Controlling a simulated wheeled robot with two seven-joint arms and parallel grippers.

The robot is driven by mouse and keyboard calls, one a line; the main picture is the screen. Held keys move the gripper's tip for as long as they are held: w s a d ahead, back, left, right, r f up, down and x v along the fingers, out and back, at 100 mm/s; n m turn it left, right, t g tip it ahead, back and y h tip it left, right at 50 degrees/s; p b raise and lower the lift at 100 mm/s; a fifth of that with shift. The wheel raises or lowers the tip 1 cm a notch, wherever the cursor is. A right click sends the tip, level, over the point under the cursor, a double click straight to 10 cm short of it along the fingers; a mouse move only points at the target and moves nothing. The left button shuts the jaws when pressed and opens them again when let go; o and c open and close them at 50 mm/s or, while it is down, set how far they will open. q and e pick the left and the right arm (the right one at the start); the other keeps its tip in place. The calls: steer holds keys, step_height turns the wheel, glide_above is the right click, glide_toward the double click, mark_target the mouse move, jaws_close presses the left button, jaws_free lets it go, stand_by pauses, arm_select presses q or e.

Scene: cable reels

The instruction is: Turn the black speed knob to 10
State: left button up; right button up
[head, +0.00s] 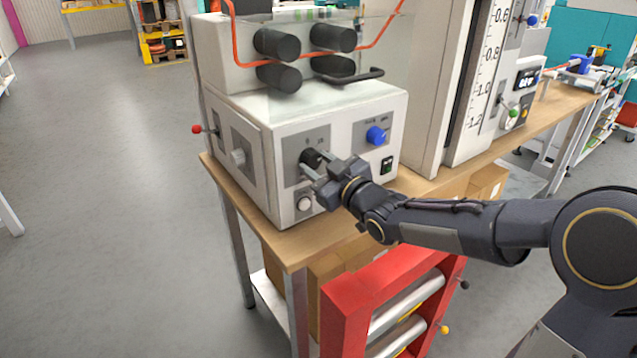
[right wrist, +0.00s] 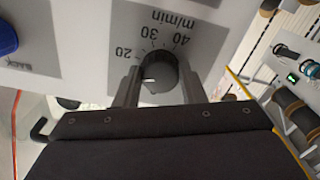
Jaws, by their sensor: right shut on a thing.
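The black speed knob (head: 311,158) is on the front panel of the white machine (head: 276,160) on the wooden bench. In the right wrist view the black knob (right wrist: 159,70) has a dial marked 20, 30, 40 and m/min, seen upside down. A small white mark shows on the knob's near edge; I cannot tell the exact setting. My right gripper (head: 314,181) is shut on the knob, one finger on either side, as the right wrist view shows (right wrist: 159,88). A 10 on the dial is not visible. My left gripper is not in view.
A red-tipped lever (head: 197,129) sticks out at the left. A red frame (head: 345,302) with rollers stands below my right arm.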

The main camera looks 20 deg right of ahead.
steer(key=n+b, duration=0.2)
steer(key=b, duration=0.1)
steer(key=shift+f+n, duration=0.15)
steer(key=shift+n, duration=0.25)
steer(key=shift+n+b, duration=0.6)
steer(key=shift+b, duration=0.1)
steer(key=shift+r, duration=0.2)
steer(key=o, duration=1)
steer(key=shift+v, duration=3.9)
